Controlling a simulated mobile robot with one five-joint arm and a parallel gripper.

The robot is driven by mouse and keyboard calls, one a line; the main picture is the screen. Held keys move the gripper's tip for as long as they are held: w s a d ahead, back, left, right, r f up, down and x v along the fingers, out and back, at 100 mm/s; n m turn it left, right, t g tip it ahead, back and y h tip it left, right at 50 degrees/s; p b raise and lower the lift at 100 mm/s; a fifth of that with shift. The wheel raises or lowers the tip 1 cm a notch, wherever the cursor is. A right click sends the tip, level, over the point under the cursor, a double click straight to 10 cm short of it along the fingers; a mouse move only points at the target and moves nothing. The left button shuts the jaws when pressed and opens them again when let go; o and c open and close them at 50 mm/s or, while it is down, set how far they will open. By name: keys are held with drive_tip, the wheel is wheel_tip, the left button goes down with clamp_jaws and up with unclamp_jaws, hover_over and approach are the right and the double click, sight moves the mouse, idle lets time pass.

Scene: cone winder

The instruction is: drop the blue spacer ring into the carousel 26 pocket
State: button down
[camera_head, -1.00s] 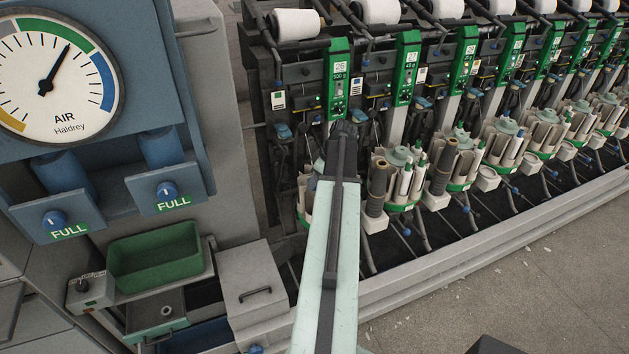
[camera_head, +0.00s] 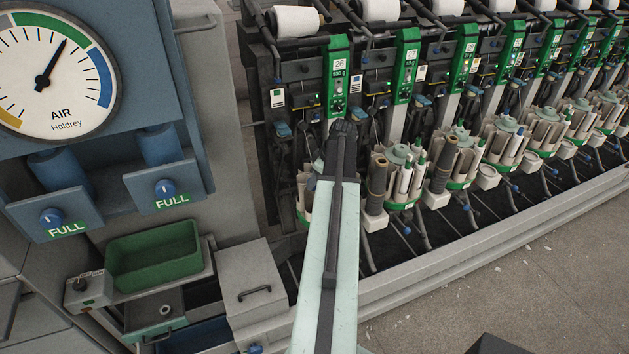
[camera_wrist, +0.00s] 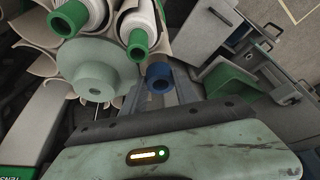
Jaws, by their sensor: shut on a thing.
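The blue spacer ring (camera_wrist: 159,78) is at the tips of my gripper (camera_wrist: 168,88) in the wrist view. My gripper is shut on it, with its open end facing the camera. The ring is just right of the carousel's pale green hub (camera_wrist: 97,70) and below a green-ended tube (camera_wrist: 137,45). I cannot tell its height above the pockets. In the head view, carousel 26 (camera_head: 303,196) shows only as a sliver under the green 26 panel (camera_head: 338,75). My arm hides the rest of it, along with the gripper and ring.
Other carousels (camera_head: 399,180) stand in a row to the right, with dark cones (camera_head: 376,184) between them. A green bin (camera_head: 153,256) and a grey box (camera_head: 250,290) are at lower left.

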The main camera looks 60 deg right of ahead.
drive_tip(key=shift+f+b, duration=0.75)
drive_tip(key=shift+f, duration=0.1)
drive_tip(key=shift+r, duration=0.15)
idle(0.4)
idle(0.5)
drive_tip(key=c, duration=0.9)
unclamp_jaws()
drive_tip(key=shift+o, duration=0.2)
wheel_tip(320, 180, up, 8)
drive_tip(key=p, duration=0.8)
drive_tip(key=shift+r, duration=0.1)
